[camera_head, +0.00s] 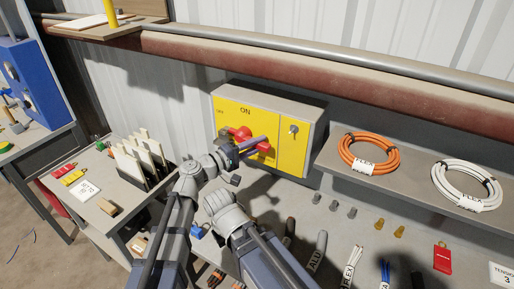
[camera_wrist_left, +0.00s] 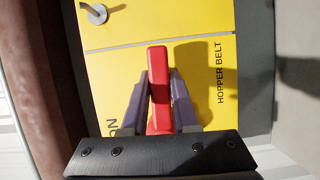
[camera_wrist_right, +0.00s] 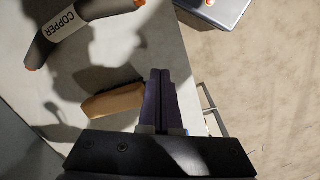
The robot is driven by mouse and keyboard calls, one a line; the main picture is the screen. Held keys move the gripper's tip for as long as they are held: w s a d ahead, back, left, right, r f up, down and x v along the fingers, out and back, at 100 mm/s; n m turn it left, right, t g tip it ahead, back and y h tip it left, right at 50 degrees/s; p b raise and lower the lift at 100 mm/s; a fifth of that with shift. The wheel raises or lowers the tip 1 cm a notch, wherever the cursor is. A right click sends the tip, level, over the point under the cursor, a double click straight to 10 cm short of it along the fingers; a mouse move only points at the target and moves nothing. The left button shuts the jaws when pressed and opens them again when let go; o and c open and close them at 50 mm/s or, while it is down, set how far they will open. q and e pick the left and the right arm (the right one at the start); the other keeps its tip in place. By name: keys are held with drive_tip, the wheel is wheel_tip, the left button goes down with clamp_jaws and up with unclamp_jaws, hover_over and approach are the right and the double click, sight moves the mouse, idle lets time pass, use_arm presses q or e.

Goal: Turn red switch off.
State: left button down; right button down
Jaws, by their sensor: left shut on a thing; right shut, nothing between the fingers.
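The red switch (camera_head: 242,132) is on the yellow front of a grey box on the wall, below the word ON. Part of it is hidden by my left gripper (camera_head: 254,143). In the left wrist view the long red handle (camera_wrist_left: 158,60) stands between the two fingers of my left gripper (camera_wrist_left: 159,92), which is shut on it. The lettering HOPPER BELT is to the right of the handle. My right gripper (camera_wrist_right: 160,78) is shut and empty, away from the switch, near a table edge.
A small keyed lock (camera_head: 293,130) is on the panel's right part. Orange cable (camera_head: 350,147) and white cable (camera_head: 449,183) coils lie on a shelf to the right. A wooden block (camera_wrist_right: 112,101) and a COPPER-labelled piece (camera_wrist_right: 88,12) lie near my right gripper.

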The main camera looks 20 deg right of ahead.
use_arm(q)
drive_tip(key=shift+r+n, duration=0.2)
drive_tip(key=shift+n, duration=0.1)
idle(0.4)
drive_tip(key=c, duration=0.7)
unclamp_jaws()
